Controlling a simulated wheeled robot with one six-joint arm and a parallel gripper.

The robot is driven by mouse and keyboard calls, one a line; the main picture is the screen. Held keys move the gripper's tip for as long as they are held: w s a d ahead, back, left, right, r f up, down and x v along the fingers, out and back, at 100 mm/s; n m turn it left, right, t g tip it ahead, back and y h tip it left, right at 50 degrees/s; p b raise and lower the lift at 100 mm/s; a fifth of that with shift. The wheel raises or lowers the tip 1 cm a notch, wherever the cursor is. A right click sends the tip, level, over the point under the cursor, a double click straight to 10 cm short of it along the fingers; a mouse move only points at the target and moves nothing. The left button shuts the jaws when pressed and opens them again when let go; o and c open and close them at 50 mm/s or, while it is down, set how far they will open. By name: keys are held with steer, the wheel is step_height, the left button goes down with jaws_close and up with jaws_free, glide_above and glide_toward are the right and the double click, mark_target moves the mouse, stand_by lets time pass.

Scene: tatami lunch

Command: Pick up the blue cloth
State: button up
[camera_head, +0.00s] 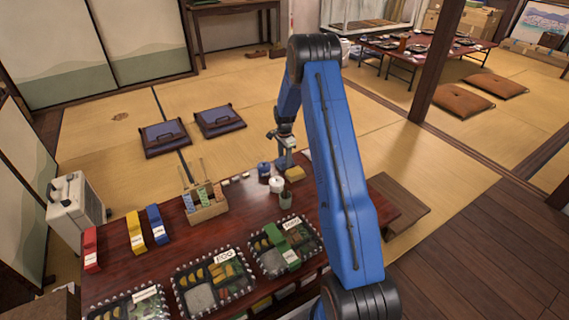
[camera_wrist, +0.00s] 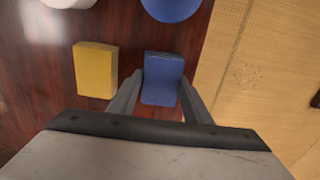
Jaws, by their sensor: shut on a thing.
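The blue cloth (camera_wrist: 162,72) is a small folded block in the wrist view, near the edge of the dark red table (camera_wrist: 118,28). My gripper (camera_wrist: 161,82) has one finger against each side of it and is shut on it. I cannot tell whether the cloth is clear of the table top. In the head view my gripper (camera_head: 284,152) is at the table's far edge, and the cloth is hard to make out there. A yellow folded cloth (camera_wrist: 96,70) lies left of the blue one in the wrist view, apart from it.
A blue round cup (camera_head: 264,169) and a white one (camera_head: 276,185) stand close to my gripper. A small plant pot (camera_head: 285,198), a wooden holder (camera_head: 207,211) and lunch trays (camera_head: 243,290) take up the table. Tatami floor (camera_head: 240,95) beyond is mostly clear, with two dark cushions (camera_head: 165,138).

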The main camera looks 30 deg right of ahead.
step_height(320, 180, up, 10)
stand_by(0.6)
